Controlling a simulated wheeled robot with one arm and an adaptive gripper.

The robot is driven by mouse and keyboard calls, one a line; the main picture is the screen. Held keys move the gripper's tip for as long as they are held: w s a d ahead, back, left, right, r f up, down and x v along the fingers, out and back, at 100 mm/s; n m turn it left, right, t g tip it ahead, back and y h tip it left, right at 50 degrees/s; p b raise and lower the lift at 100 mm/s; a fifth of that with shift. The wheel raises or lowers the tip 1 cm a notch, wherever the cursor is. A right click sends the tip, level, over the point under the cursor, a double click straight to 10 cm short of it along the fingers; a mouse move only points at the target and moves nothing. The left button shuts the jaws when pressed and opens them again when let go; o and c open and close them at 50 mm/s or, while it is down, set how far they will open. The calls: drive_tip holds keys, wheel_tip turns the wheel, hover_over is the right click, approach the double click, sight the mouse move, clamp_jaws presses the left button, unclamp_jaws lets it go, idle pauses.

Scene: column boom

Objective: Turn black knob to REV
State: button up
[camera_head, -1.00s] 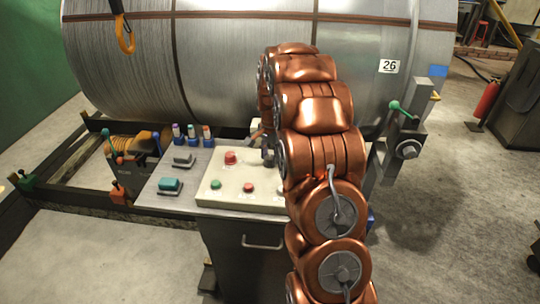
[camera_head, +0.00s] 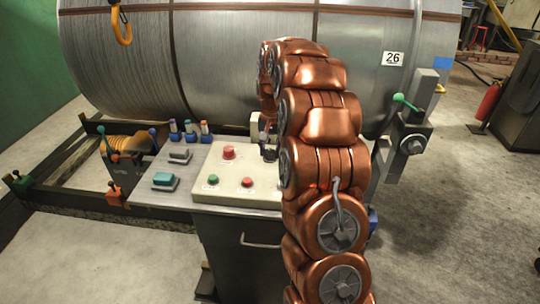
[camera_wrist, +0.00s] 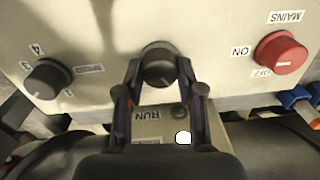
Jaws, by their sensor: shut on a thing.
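A black knob (camera_wrist: 159,60) sits on the cream control panel (camera_wrist: 200,30), in the middle of the wrist view. The two dark fingers of my gripper (camera_wrist: 158,76) close around its sides. A RUN label (camera_wrist: 147,114) is legible between the fingers, with a second label below it too small to read. I cannot read REV, nor tell where the knob points. In the head view my gripper (camera_head: 268,150) is at the panel (camera_head: 210,160), right of the red knob (camera_head: 228,153); my copper arm hides the panel's right part.
In the wrist view a second black knob (camera_wrist: 47,78) with a number scale is at left, and a red MAINS knob (camera_wrist: 280,52) at right. In the head view green (camera_head: 213,180) and red (camera_head: 247,182) buttons sit at the panel's front. A big drum (camera_head: 220,70) stands behind.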

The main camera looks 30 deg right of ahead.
sight(271, 151)
drive_tip(key=shift+n+b, duration=0.75)
drive_tip(key=shift+n, duration=0.75)
drive_tip(key=o, duration=1.1)
drive_tip(key=shift+o, duration=0.2)
wheel_tip(271, 151, up, 12)
drive_tip(key=shift+d, duration=0.2)
drive_tip(key=shift+s, duration=0.1)
